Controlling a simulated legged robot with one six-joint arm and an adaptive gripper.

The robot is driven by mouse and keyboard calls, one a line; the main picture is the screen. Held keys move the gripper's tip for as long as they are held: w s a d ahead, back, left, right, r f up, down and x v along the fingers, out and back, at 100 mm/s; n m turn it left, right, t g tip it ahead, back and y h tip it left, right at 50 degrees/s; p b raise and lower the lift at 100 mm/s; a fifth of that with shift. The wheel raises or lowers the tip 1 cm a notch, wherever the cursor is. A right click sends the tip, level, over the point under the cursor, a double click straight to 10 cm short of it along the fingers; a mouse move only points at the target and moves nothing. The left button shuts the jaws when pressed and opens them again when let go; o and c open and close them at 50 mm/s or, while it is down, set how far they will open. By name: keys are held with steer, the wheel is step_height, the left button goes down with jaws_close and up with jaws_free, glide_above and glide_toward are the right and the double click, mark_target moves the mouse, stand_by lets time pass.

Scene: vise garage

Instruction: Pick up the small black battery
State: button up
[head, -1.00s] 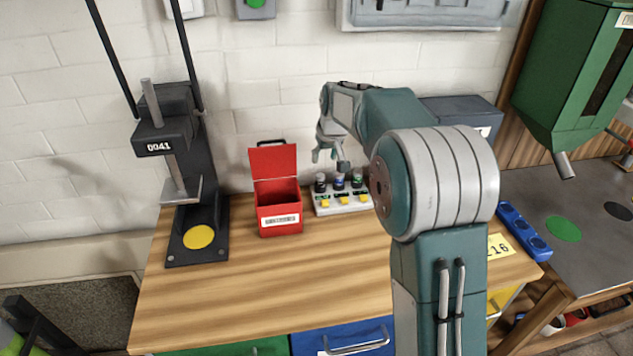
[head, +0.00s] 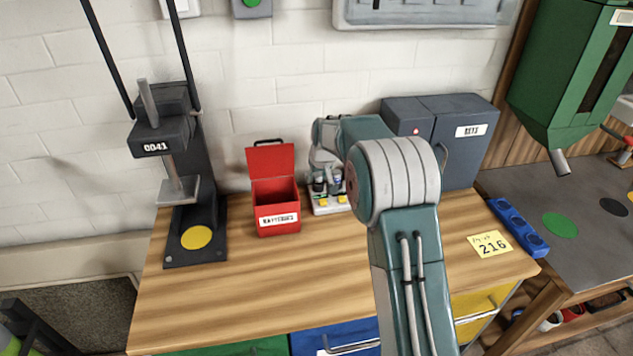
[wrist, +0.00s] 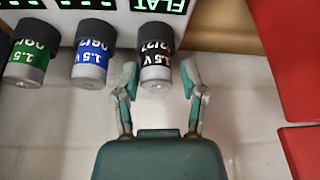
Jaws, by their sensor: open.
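The small black battery (wrist: 156,58) has a black band marked 1.5 V and a grey end, and it stands in the white holder beneath the lit word FLAT in the wrist view. My gripper (wrist: 160,68) is open, with one finger on each side of this battery and a small gap visible at both sides. A blue-banded battery (wrist: 91,52) and a green-banded battery (wrist: 29,49) stand to its left in the wrist view. In the head view my arm hides part of the white holder (head: 324,209), and my fingers cannot be made out there.
The open red box (head: 278,213) stands just left of the holder in the head view. A dark cabinet (head: 465,155) is behind my arm, and a press (head: 185,185) stands at the left. The bench front (head: 270,285) is clear wood.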

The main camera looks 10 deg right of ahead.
steer(key=shift+d, duration=0.25)
jaws_close()
steer(key=shift+a, duration=0.15)
steer(key=shift+r, duration=0.3)
step_height(320, 180, up, 2)
steer(key=shift+r, duration=0.15)
steer(key=s+d+r, duration=0.3)
steer(key=s+r, duration=0.7)
steer(key=s, duration=0.3)
steer(key=shift+s+d, duration=0.25)
steer(key=shift+s, duration=0.05)
